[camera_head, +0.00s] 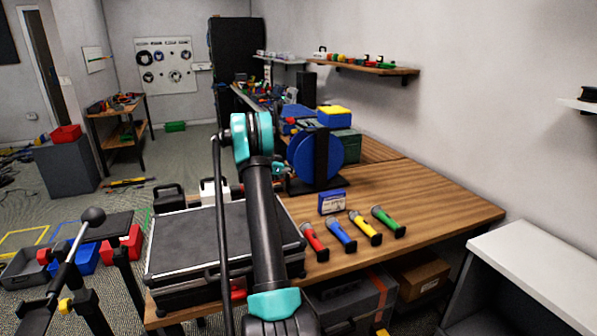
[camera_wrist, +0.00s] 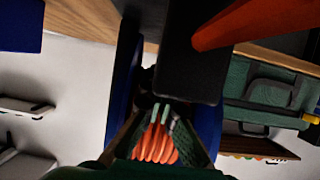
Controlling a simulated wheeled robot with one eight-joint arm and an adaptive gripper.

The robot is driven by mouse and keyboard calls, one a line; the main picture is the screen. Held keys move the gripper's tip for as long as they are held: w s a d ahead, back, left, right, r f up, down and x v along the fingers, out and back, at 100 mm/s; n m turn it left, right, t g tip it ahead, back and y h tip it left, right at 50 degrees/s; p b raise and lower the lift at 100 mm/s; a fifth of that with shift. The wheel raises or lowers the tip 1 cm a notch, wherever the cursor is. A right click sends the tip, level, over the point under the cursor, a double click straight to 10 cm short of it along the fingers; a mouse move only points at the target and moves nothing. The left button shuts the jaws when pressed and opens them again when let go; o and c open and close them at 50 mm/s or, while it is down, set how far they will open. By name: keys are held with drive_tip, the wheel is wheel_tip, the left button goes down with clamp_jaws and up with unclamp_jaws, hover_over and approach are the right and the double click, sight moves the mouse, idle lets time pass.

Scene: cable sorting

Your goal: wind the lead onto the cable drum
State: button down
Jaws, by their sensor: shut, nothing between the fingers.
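The blue cable drum (camera_head: 318,158) stands upright on the bench on a black stand, side-on to me in the head view. In the wrist view, blue flanges show to the left (camera_wrist: 123,95) and right of my gripper (camera_wrist: 157,107), and a black post (camera_wrist: 192,60) crosses in front. My gripper is shut and empty, its tips between the flanges. Orange loops, likely the lead (camera_wrist: 155,145), show between the finger links. A thick orange length (camera_wrist: 235,22) crosses the top right close to the camera; I cannot tell where it ends. In the head view my arm hides the fingertips.
Red, blue, yellow and green handled tools (camera_head: 340,233) lie at the bench's (camera_head: 440,200) front with a small blue box (camera_head: 332,202). A black case (camera_head: 190,250) lies at the left. A green case (camera_head: 347,145) stands behind the drum. The bench's right side is clear.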

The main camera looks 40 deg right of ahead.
idle(0.6)
wheel_tip(320, 180, up, 9)
drive_tip(key=w+a+r+t+y, duration=0.15)
drive_tip(key=a+y, duration=0.25)
drive_tip(key=a, duration=0.6)
drive_tip(key=shift+g, duration=0.25)
drive_tip(key=x, duration=1.3)
drive_tip(key=shift+w+d, duration=0.1)
drive_tip(key=shift+d, duration=0.5)
